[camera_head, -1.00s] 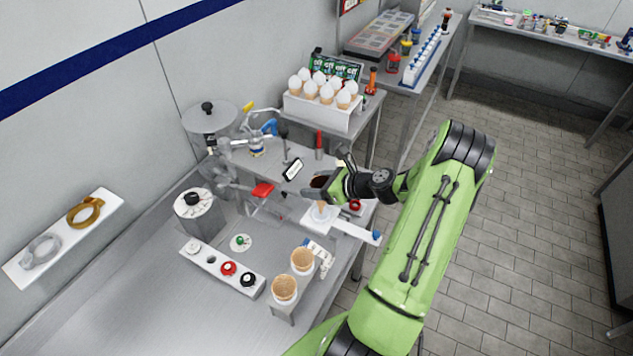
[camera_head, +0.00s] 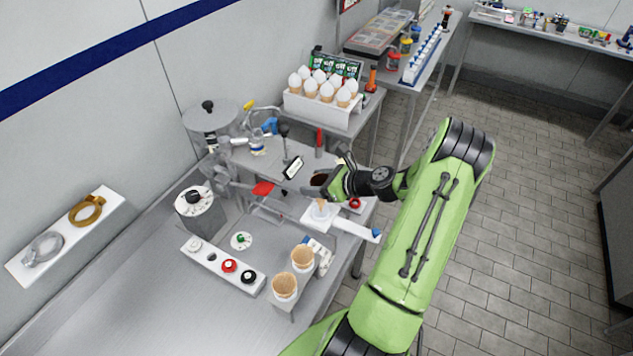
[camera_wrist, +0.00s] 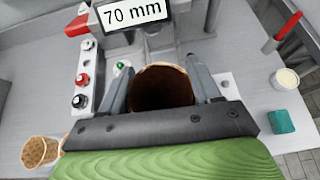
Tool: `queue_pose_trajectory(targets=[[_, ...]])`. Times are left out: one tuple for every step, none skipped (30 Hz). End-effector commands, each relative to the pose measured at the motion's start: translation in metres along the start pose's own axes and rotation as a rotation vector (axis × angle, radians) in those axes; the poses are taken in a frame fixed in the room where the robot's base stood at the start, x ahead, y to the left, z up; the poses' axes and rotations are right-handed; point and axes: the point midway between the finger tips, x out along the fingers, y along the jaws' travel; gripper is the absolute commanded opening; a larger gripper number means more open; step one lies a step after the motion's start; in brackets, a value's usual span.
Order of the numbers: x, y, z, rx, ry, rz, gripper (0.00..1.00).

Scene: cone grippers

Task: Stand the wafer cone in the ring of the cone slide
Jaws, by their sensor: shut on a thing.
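My gripper (camera_head: 322,186) is shut on a wafer cone (camera_wrist: 163,86), whose open brown mouth faces the wrist camera between the two fingers. In the head view the cone (camera_head: 321,206) shows its lower part at the white plate of the cone slide (camera_head: 350,226), with my fingers above. The ring itself is hidden by the cone and my gripper, so I cannot tell whether the cone is seated in it. The cone looks roughly upright.
Two wafer cones (camera_head: 284,286) stand in a holder in front. A white block with knobs (camera_head: 223,268) lies to the left. A small "70 mm" display (camera_head: 293,169) stands close behind my gripper. Several white-topped cones (camera_head: 325,88) stand in a rack at the back.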

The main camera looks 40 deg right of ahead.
Motion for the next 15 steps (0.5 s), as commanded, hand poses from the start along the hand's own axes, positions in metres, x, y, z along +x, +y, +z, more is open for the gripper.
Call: queue_pose_trajectory(targets=[[-0.0002, 0.0001, 0.0005, 0.0, 0.0, 0.0, 0.5], [-0.0003, 0.0001, 0.0006, 0.001, 0.0, 0.0, 0.5], [-0.0005, 0.0002, 0.0009, 0.001, 0.0, 0.0, 0.5], [-0.0005, 0.0002, 0.0011, 0.001, 0.0, 0.0, 0.5], [-0.0005, 0.0002, 0.0011, 0.001, 0.0, 0.0, 0.5], [-0.0005, 0.0001, 0.001, 0.0, 0.0, 0.0, 0.5], [-0.0004, 0.0001, 0.0008, 0.0, 0.0, 0.0, 0.5], [-0.0003, 0.0001, 0.0006, 0.0, 0.0, 0.0, 0.5], [-0.0002, 0.0001, 0.0005, 0.0, 0.0, 0.0, 0.5], [-0.0002, 0.0001, 0.0004, 0.0, 0.0, 0.0, 0.5], [-0.0001, 0.0001, 0.0003, 0.0, 0.0, 0.0, 0.5], [0.0, 0.0001, 0.0, 0.0, 0.0, 0.0, 0.5], [0.0003, 0.0002, -0.0005, 0.0, 0.0, 0.0, 0.5], [0.0007, 0.0002, -0.0013, 0.0, 0.0, 0.0, 0.5], [0.0014, 0.0002, -0.0025, 0.0, 0.0, 0.0, 0.5]])
